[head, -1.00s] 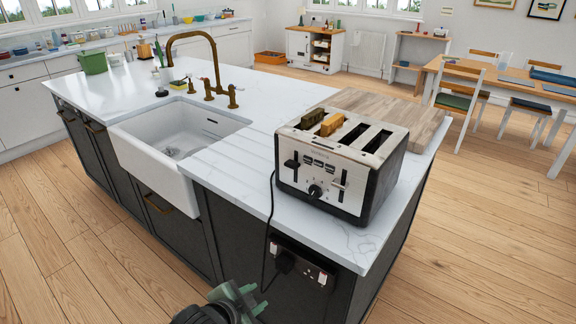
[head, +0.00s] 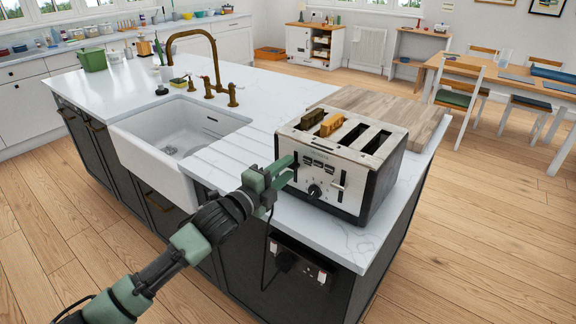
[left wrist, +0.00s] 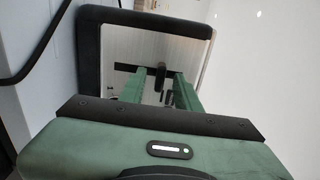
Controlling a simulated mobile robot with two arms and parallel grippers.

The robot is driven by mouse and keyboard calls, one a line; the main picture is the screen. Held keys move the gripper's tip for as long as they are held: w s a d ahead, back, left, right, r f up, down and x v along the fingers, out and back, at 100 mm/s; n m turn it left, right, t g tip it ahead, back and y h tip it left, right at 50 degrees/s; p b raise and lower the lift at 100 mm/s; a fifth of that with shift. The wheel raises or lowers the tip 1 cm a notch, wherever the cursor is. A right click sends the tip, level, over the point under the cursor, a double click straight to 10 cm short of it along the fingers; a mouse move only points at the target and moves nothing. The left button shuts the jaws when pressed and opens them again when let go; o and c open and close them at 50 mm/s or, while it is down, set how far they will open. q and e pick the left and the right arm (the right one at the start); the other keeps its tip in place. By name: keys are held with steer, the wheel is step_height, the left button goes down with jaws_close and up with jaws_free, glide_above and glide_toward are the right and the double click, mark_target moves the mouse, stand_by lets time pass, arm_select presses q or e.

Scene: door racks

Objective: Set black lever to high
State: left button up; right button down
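The silver and black toaster (head: 335,208) stands on the island's white worktop, with bread in its left slots. Its left black lever is hidden or nearly hidden behind my left gripper (head: 288,168) in the head view. In the left wrist view a black lever (left wrist: 158,76) shows between the two green fingers (left wrist: 158,92), in front of the shiny toaster face. The fingers are apart; whether they touch the lever I cannot tell. A second dark lever (head: 341,182) sits on the right of the face, beyond the black dial (head: 314,191). My right gripper is not in view.
A white sink (head: 165,170) with a brass tap (head: 205,65) lies left of the toaster. A wooden board (head: 400,115) lies behind it. A socket (head: 298,262) with a black cable is on the island's end below. Floor in front is clear.

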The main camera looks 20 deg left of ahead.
arm_select(q)
steer(key=shift+w+d, duration=0.25)
steer(key=shift+w, duration=0.35)
jaws_close()
stand_by(1.1)
